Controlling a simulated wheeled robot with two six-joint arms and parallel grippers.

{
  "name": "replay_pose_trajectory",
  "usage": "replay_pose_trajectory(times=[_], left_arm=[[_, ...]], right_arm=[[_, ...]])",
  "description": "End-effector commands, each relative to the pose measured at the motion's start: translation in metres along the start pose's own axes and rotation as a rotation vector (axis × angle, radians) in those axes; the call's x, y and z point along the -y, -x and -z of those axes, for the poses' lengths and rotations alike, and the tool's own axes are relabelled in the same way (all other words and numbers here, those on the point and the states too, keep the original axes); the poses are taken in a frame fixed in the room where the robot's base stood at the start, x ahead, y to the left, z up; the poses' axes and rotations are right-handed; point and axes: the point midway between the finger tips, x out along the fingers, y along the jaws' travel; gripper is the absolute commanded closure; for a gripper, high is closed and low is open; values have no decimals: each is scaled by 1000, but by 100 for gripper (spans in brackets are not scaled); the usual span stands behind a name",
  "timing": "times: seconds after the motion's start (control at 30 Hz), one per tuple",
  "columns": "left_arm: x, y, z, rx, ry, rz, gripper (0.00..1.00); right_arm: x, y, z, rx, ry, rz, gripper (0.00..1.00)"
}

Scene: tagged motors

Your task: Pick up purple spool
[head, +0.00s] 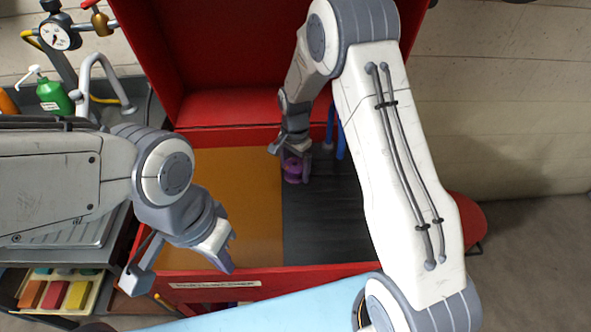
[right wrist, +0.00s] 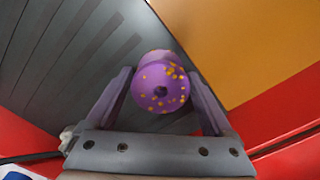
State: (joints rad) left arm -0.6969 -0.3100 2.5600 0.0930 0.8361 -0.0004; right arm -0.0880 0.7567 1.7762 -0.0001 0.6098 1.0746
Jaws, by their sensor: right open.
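The purple spool (head: 293,172) sits in the red box near the line between the orange and dark grey floor areas. My right gripper (head: 291,158) is open, right at the spool. In the right wrist view its two fingers (right wrist: 162,100) stand on either side of the spool, with a gap on each side. My left gripper (head: 183,272) is apart from the spool, over the box's front left; its fingers are spread and nothing shows between them.
The red box (head: 215,108) has a raised back lid and a labelled front edge. Blue rods (head: 340,140) stand behind the spool to the right. A green bottle (head: 54,97), a gauge (head: 55,35) and a tray of coloured blocks (head: 60,290) are at the left.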

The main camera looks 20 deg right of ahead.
Motion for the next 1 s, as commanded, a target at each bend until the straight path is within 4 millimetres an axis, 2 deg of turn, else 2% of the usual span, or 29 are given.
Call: replay_pose_trajectory(times=[0.2, 0.27, 0.4, 0.43, 0.77, 0.87, 1.0], left_arm=[[0, 0, 0, 0, 0, 0, 100], [0, 0, 0, 0, 0, 0, 100], [0, 0, 0, 0, 0, 0, 100], [0, 0, 0, 0, 0, 0, 100], [0, 0, 0, 0, 0, 0, 100], [0, -1, 0, 0, 0, 0, 100], [0, -2, 0, 0, 0, 0, 100]], right_arm=[[0, -1, 0, 0, 1, 1, 14], [0, -1, 0, 0, 1, 1, 36], [0, 0, 0, 0, 1, 1, 90], [0, 0, 0, 0, 1, 1, 100], [1, 5, 0, -2, 1, 4, 100], [2, 17, 1, -4, 1, 7, 100], [2, 44, 1, -5, 1, 9, 100]])
